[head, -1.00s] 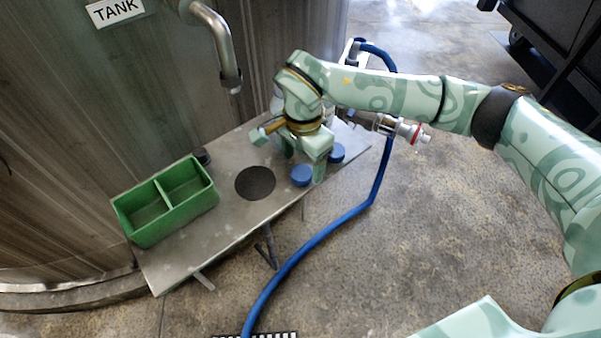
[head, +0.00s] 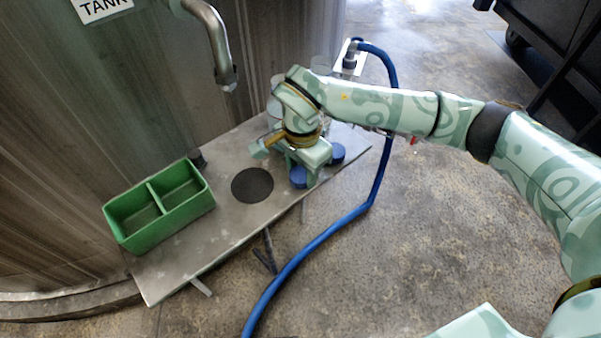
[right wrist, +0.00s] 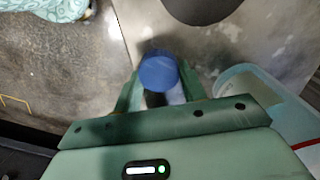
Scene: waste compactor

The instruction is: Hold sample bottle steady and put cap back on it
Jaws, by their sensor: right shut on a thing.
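My right gripper (head: 303,172) is low over the metal shelf and shut on a round blue cap (head: 299,177) near the shelf's front edge. In the right wrist view the blue cap (right wrist: 158,72) sits between the fingertips, with a pale shape just below it that I cannot make out. A second blue cap (head: 337,152) lies to the right of the gripper. A clear vessel (head: 275,105) shows partly behind my wrist, and the right wrist view shows a translucent container (right wrist: 252,85) beside the gripper. I cannot tell which is the sample bottle. My left gripper is out of view.
The metal shelf (head: 215,232) carries a black disc (head: 252,185) and a green two-part tray (head: 158,226) on the left. A small dark object (head: 199,160) stands behind the tray. A pipe (head: 217,45) hangs from the tank. A blue hose (head: 375,190) runs past the shelf's right side.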

